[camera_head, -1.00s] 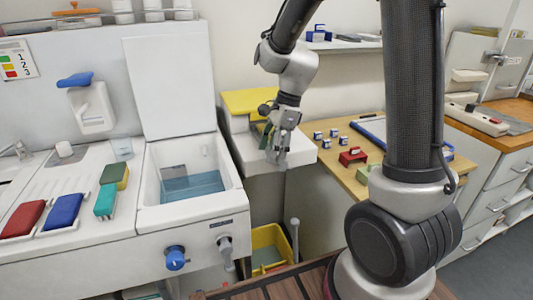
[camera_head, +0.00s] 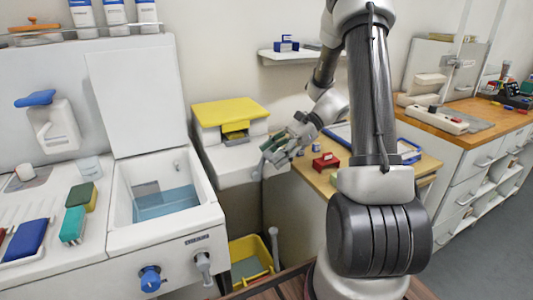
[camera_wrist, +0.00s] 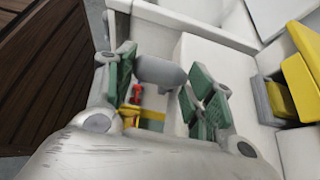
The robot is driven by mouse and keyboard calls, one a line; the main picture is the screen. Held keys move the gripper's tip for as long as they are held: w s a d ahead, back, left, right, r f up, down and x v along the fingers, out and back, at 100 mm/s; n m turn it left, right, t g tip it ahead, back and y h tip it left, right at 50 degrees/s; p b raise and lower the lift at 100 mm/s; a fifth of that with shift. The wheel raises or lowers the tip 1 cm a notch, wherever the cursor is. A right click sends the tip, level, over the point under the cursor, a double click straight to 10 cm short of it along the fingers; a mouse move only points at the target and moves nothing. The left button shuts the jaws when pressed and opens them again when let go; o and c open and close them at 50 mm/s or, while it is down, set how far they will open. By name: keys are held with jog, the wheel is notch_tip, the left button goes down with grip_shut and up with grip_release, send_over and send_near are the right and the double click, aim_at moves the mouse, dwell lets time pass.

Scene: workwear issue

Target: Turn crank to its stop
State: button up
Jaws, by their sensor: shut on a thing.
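The crank shows as a grey rounded handle (camera_wrist: 160,72) between my gripper's green-padded fingers in the wrist view. My gripper (camera_head: 270,154) is shut on this handle at the front right of a white unit (camera_head: 222,160) with a yellow lid (camera_head: 230,111). In the wrist view my gripper (camera_wrist: 160,88) has one finger on each side of the handle. The fingers hide part of the crank in the head view, and its joint to the unit and its stop cannot be made out.
A yellow bin (camera_head: 236,250) stands on the floor below, with a grey upright post (camera_head: 275,248) beside it. A white sink unit (camera_head: 178,238) with water is at left. A wooden table (camera_head: 320,184) with a red block (camera_head: 326,162) is at right.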

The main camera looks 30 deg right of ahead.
jog(key=shift+s+d+f+y, duration=0.25)
jog(key=shift+d+f+y, duration=0.3)
jog(key=shift+d+f, duration=0.35)
jog(key=shift+s+d+f+y, duration=0.2)
jog(key=shift+d+f+y, duration=0.4)
jog(key=shift+f, duration=0.4)
jog(key=shift+d, duration=0.15)
jog(key=o, duration=1.3)
jog(key=d, duration=0.8)
jog(key=shift+w+d+f, duration=0.1)
jog(key=shift+w+d, duration=0.1)
jog(key=shift+w, duration=0.05)
